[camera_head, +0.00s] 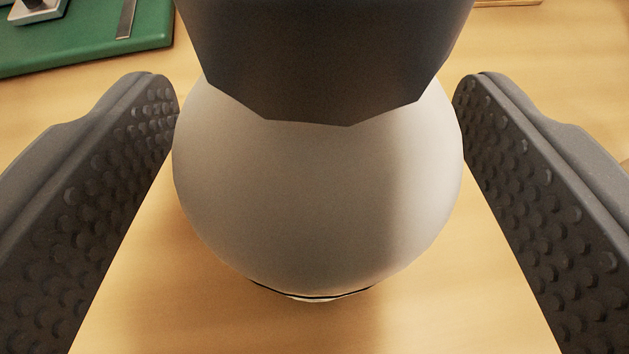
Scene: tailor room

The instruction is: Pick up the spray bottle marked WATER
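A bottle (315,205) with a rounded pale grey-white body and a dark grey top (325,60) stands on the wooden table, seen close from above. No label or WATER marking shows on the part in view, and its upper end is cut off by the frame's top edge. A thin dark line runs near its base. My gripper (316,100) is open, with one dark studded finger on each side of the bottle. The fingertips are close to the body's sides; whether they touch it I cannot tell.
A green mat (90,50) lies at the upper left with a metal strip (127,18) and a small pale-and-dark object (38,12) on it. A thin edge of something (508,2) shows at the top right. The wooden table (570,50) is otherwise clear around the bottle.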

